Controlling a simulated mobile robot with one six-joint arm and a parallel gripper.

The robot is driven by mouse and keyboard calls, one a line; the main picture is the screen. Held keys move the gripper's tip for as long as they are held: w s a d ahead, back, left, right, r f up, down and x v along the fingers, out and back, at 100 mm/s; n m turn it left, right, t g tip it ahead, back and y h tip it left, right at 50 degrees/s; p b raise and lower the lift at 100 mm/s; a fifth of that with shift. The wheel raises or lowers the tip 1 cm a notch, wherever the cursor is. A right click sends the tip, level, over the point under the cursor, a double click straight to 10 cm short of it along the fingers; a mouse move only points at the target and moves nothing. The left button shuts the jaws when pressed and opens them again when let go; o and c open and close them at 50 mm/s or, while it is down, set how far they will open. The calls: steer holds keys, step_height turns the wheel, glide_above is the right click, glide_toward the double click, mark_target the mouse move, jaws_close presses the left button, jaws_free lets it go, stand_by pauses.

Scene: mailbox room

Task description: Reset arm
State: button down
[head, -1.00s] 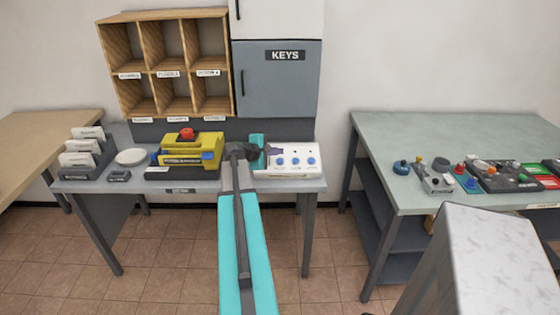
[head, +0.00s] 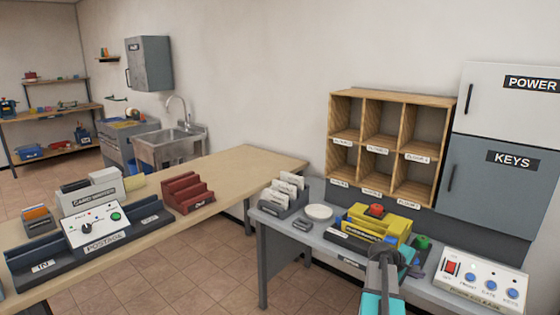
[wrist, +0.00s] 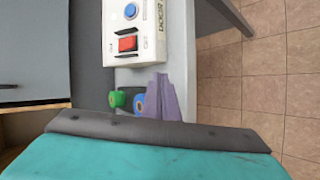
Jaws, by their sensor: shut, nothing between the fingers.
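My arm (head: 384,285) reaches up from the lower edge of the head view, with its dark wrist in front of the yellow machine (head: 388,222) on the grey table. In the wrist view my gripper (wrist: 160,84) shows as two purple fingers, shut and empty. They are over the table edge, close to a blue round part and a green knob (wrist: 120,99). In the head view the fingers are hidden or too small to make out.
A white control box (head: 480,282) with a red switch and blue buttons stands right of the arm. Wooden pigeonholes (head: 391,99) and the keys cabinet (head: 497,180) stand behind. A wooden table (head: 235,178) with a postage machine (head: 98,228) is at left. Open tiled floor lies between.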

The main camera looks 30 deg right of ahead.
steer(key=w+a+f+t+y, duration=0.15)
steer(key=w+a+f, duration=0.3)
steer(key=a, duration=0.55)
steer(key=w+a+f+y, duration=0.2)
steer(key=w+a+f, duration=0.3)
steer(key=a, duration=0.5)
steer(key=w+a+f+t+y, duration=0.1)
steer(key=w+a+f, duration=0.2)
steer(key=w+a, duration=0.55)
steer(key=s+a+f+y, duration=0.2)
steer(key=a, duration=1)
steer(key=s+a+f+y, duration=0.2)
steer(key=a+f, duration=0.1)
steer(key=a, duration=1)
steer(key=s+a+f+y, duration=0.2)
steer(key=a, duration=1)
steer(key=s+f+g, duration=0.3)
steer(key=s+f, duration=0.6)
steer(key=s, duration=0.3)
steer(key=s+f+g, duration=0.3)
steer(key=s+f, duration=0.6)
steer(key=s, duration=0.4)
steer(key=shift+s+a+f, duration=0.25)
steer(key=shift+f, duration=0.05)
steer(key=shift+d, duration=0.1)
